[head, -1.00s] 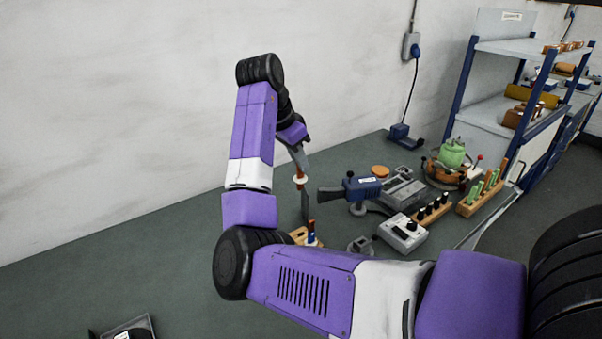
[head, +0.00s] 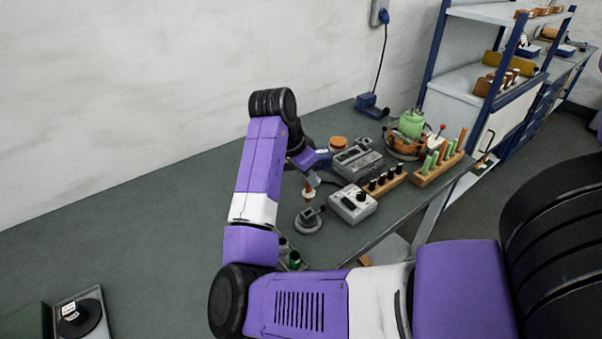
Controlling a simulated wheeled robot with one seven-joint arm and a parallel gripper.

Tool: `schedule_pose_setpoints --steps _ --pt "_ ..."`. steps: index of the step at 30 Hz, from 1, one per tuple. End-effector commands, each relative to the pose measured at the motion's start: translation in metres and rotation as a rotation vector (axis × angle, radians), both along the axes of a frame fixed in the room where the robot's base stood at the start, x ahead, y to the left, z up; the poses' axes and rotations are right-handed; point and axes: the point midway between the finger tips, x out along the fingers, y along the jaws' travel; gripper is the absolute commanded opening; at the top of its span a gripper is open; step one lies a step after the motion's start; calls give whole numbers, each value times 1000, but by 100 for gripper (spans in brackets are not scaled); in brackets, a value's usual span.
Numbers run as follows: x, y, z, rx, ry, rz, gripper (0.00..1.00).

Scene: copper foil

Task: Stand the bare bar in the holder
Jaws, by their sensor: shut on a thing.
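My gripper (head: 309,181) is shut on a small copper-coloured piece with a pale collar (head: 308,194). I take this piece to be the bar, but most of it is hidden or too small to tell. It hangs above or just behind a round grey stand (head: 308,221); I cannot tell whether they touch. A wooden holder (head: 424,181) at the right holds several upright bars, some green and some bare copper. A second wooden holder (head: 378,194) to its left holds several dark-topped pieces. I cannot tell which holder the task means.
A grey meter box (head: 353,204) stands just right of the round stand. Another grey instrument (head: 357,161) and a green pot (head: 412,124) stand behind. A green-topped cylinder (head: 294,260) is near my elbow.

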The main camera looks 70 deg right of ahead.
Motion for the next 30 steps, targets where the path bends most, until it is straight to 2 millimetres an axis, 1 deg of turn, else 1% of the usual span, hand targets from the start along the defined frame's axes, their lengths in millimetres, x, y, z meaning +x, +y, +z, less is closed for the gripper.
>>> schedule_pose_setpoints --steps 8,16,18,20,30 --pt "1 -2 -11 0 0 5 0" --pt "1 -2 -35 1 0 5 0" --pt "1 -2 -30 1 0 5 0" --pt "1 -2 -30 1 0 5 0" --pt "1 -2 -34 1 1 6 0"
